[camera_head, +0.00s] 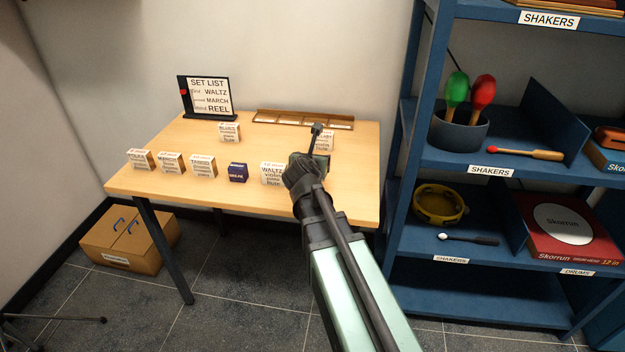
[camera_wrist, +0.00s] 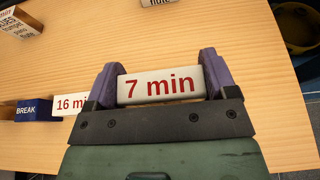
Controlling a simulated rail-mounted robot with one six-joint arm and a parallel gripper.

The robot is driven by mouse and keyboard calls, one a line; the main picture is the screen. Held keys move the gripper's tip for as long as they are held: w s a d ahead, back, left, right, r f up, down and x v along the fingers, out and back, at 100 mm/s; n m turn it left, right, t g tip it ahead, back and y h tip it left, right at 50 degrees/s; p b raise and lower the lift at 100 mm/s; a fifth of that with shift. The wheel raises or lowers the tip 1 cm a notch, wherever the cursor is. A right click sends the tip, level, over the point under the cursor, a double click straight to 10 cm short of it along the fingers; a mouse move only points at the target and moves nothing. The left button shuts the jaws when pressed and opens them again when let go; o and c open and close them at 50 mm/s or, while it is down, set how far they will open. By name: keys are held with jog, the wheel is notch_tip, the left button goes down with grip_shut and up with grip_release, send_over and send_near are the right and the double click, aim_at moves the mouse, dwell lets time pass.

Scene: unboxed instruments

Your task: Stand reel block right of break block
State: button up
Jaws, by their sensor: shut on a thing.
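My gripper (camera_head: 319,160) is at the right part of the table; its arm hides what it holds in the head view. In the wrist view my gripper (camera_wrist: 160,87) is shut on a pale block marked 7 min (camera_wrist: 160,86), with a finger at each end. Its name face is hidden, so I cannot tell whether it is the reel block. The dark blue break block (camera_head: 237,172) stands in the front row and shows in the wrist view (camera_wrist: 34,110). A white block reading WALTZ (camera_head: 272,173), its top marked 16 min (camera_wrist: 72,104), stands right of it, between break and my gripper.
Several blocks, including march (camera_head: 171,162), stand left of break. Farther back are a block (camera_head: 230,131) and another partly hidden one (camera_head: 326,139). A set list sign (camera_head: 206,97) and a shallow wooden rack (camera_head: 303,119) stand at the back. Blue shelving (camera_head: 405,125) rises at the right.

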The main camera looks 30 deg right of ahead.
notch_tip(320, 180, down, 4)
jog(key=shift+r+b, duration=0.1)
jog(key=shift+b, duration=1.1)
jog(key=shift+r+p, duration=0.3)
jog(key=shift+f, duration=0.25)
jog(key=o, duration=0.9)
jog(key=shift+r, duration=0.1)
jog(key=shift+c, duration=0.2)
jog(key=shift+r, duration=0.15)
jog(key=p+v, duration=0.3)
jog(key=v, duration=0.4)
jog(key=shift+s+r, duration=0.1)
jog(key=shift+r, duration=0.05)
jog(key=shift+s+a, duration=0.1)
jog(key=shift+a, duration=0.1)
